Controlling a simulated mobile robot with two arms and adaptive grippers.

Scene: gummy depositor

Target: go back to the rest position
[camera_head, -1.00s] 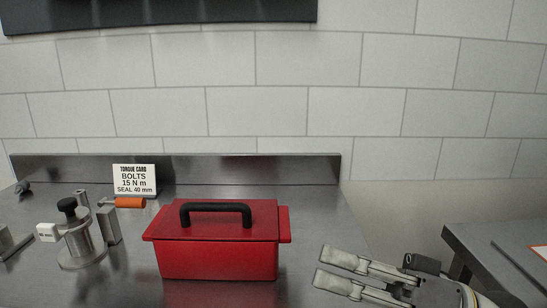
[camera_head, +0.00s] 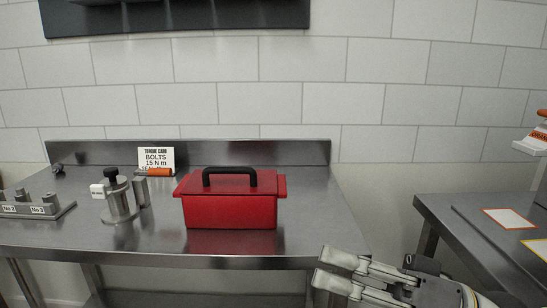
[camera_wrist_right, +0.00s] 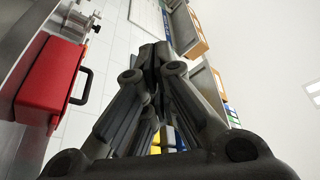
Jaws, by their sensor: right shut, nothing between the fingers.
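My right gripper (camera_head: 330,269) is in the lower right of the head view, in front of the steel bench's right front corner. Its fingers point left and it holds nothing. In the right wrist view its fingers (camera_wrist_right: 152,55) come together at the tips, shut and empty. My left gripper does not show in either view.
A red toolbox (camera_head: 230,208) with a black handle stands on the steel bench (camera_head: 150,240); it also shows in the right wrist view (camera_wrist_right: 50,82). A torque card (camera_head: 156,158), metal fixture (camera_head: 119,200) and orange-handled tool (camera_head: 159,172) stand left. A second table (camera_head: 450,225) is right.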

